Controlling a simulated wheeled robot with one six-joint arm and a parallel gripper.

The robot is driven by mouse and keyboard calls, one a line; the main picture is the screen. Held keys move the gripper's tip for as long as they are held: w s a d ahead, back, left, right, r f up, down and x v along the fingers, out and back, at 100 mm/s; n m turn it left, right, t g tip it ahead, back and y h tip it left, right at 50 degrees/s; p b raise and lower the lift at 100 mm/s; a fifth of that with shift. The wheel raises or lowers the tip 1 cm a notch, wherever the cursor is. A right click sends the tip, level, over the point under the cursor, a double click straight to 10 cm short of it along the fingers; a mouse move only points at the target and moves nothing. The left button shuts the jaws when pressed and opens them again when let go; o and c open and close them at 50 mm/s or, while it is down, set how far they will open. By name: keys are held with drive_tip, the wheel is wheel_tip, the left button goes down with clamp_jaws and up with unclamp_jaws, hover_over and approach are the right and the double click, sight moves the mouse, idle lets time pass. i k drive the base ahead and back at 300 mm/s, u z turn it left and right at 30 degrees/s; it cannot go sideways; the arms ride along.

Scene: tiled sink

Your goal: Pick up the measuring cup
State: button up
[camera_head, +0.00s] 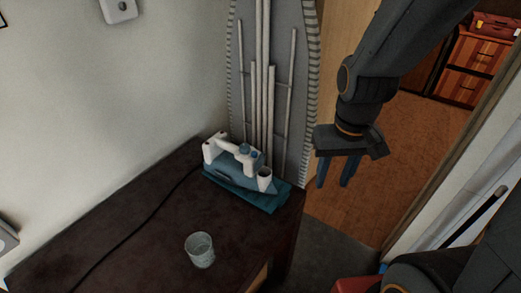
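A small clear cup (200,250), which looks like the measuring cup, stands upright on the dark counter (130,235) near its front edge. Any markings on it are too small to tell. My gripper (335,172) hangs from the arm at the upper right, over the floor beyond the counter's right end. Its two blue fingers point down and stand apart with nothing between them. It is well above and to the right of the cup, touching nothing.
A white and teal iron (237,165) rests on a teal base (268,199) at the counter's back right, between cup and ironing board (245,60). A dark cord (128,238) runs along the counter. A red object (355,285) shows at the bottom. The counter around the cup is clear.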

sight(204, 260)
drive_tip(key=u, duration=1.95)
drive_tip(key=k, duration=1)
drive_tip(key=z, duration=0.25)
drive_tip(key=i, duration=0.45)
drive_tip(key=u, duration=0.05)
